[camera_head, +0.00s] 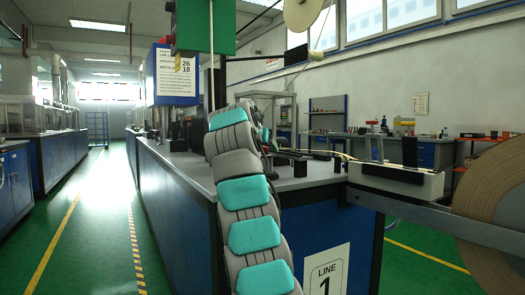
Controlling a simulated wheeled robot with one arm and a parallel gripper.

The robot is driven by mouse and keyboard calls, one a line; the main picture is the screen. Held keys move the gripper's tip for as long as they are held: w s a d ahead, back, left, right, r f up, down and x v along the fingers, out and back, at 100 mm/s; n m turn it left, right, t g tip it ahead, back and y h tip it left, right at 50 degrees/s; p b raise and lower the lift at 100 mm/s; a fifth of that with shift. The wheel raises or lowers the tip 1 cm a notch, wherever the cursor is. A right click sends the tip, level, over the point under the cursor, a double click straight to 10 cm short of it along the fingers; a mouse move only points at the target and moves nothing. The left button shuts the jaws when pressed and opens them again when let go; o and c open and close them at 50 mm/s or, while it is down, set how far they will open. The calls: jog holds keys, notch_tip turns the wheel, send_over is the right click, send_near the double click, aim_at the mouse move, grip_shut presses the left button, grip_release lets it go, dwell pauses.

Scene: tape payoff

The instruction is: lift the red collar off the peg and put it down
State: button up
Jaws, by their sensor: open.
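I cannot make out the red collar or its peg in this view. My grey arm with teal pads rises from the bottom middle and bends over at its top, in front of the bench. Its far end drops behind its own links, and my gripper cannot be made out there. A large brown tape reel (492,222) stands at the right edge, cut off by the frame, so its centre is not seen.
A blue bench (180,205) with a grey top runs behind my arm. A cream reel (303,12) hangs above. Green floor (95,235) is clear at the left.

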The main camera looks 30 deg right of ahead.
grip_shut()
dwell(0.6)
